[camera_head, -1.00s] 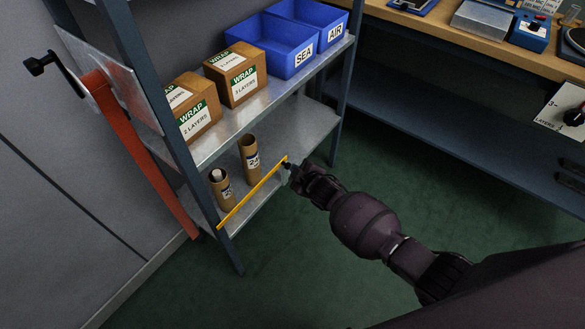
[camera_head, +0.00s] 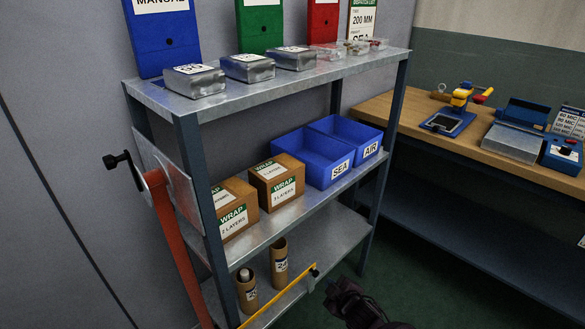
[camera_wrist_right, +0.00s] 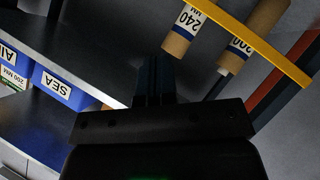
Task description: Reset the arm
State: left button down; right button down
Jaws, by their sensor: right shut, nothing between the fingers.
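My right gripper (camera_head: 334,290) is low in the head view, in front of the shelf rack's bottom level, just right of the black end of a yellow bar (camera_head: 282,296). Its dark fingers (camera_wrist_right: 153,80) look closed together and empty in the right wrist view. The yellow bar (camera_wrist_right: 250,42) crosses the upper right there, apart from the fingers. The rest of my right arm is mostly cut off by the lower edge of the head view. My left gripper is not in view.
The metal shelf rack (camera_head: 225,115) holds cardboard tubes (camera_head: 279,262), wrap boxes (camera_head: 277,180), blue bins (camera_head: 313,158) and metal tins (camera_head: 247,68). A red lever (camera_head: 175,245) stands at its left side. A wooden bench (camera_head: 400,105) is at right. Green floor (camera_head: 425,285) lies open between them.

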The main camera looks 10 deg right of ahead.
notch_tip(320, 180, up, 6)
jog(key=a+m, duration=0.2)
jog(key=s+d+r+m+t+p, duration=0.1)
jog(key=s+d+r+m, duration=0.1)
jog(key=s+r+m, duration=0.3)
jog(key=s+d+f+m+g+h+p, duration=0.1)
jog(key=s+d, duration=0.3)
jog(key=s, duration=1)
jog(key=s+d+f+m+g+h+p, duration=0.1)
jog(key=s+d, duration=0.4)
jog(key=s, duration=0.9)
jog(key=shift+d+f+m+h, duration=0.15)
jog(key=shift+m+h, duration=0.25)
jog(key=shift+m, duration=0.3)
